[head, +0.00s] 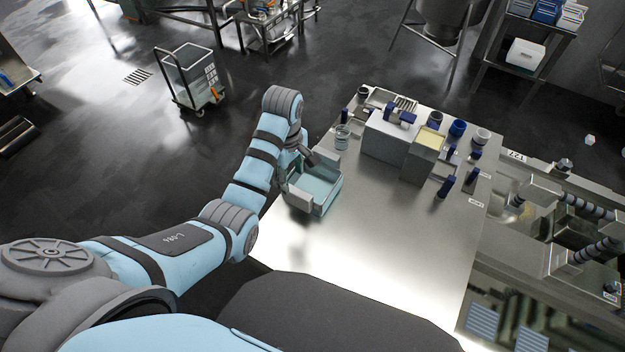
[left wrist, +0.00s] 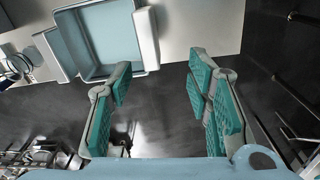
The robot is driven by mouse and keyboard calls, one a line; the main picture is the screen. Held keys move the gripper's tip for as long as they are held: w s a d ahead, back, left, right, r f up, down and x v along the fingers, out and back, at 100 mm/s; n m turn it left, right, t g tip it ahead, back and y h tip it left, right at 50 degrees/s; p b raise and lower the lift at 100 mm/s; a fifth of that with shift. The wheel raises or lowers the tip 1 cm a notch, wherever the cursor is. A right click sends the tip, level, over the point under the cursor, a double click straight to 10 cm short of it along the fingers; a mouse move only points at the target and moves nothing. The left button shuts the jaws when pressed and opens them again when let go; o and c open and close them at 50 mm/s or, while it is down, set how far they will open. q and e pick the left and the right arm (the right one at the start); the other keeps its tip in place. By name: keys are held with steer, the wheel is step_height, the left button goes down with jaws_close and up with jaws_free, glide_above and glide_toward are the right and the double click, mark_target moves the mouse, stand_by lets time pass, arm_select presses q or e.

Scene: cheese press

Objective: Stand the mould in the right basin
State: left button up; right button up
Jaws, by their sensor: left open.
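A light-blue open tub (head: 318,186) with pale blocks on its sides stands at the left edge of the steel table. It also shows in the left wrist view (left wrist: 110,42), near the top. My left gripper (head: 301,160) is beside the tub, partly hidden by its own arm. In the left wrist view its teal-padded fingers (left wrist: 160,82) are spread, with nothing between them and dark floor behind. I cannot tell which small item is the mould. Metal recesses, perhaps the basins, lie at the right (head: 518,205). My right gripper is not in view.
A steel block (head: 388,138), a box with a pale yellow top (head: 428,140), a clear jar (head: 342,138) and several blue and white cups (head: 457,129) crowd the table's back. The table's front and middle (head: 385,240) are bare. A trolley (head: 190,75) stands on the floor behind.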

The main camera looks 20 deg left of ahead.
mark_target(298, 191)
arm_select(q)
steer(key=shift+n, duration=0.8)
steer(key=f+b, duration=0.1)
steer(key=f, duration=0.2)
steer(key=w+f+b, duration=0.1)
steer(key=f, duration=0.3)
steer(key=w+f+b, duration=0.1)
steer(key=f+b, duration=0.1)
steer(key=f, duration=0.2)
steer(key=shift+d+f, duration=0.15)
steer(key=shift+d, duration=0.15)
steer(key=shift+c, duration=0.6)
jaws_close()
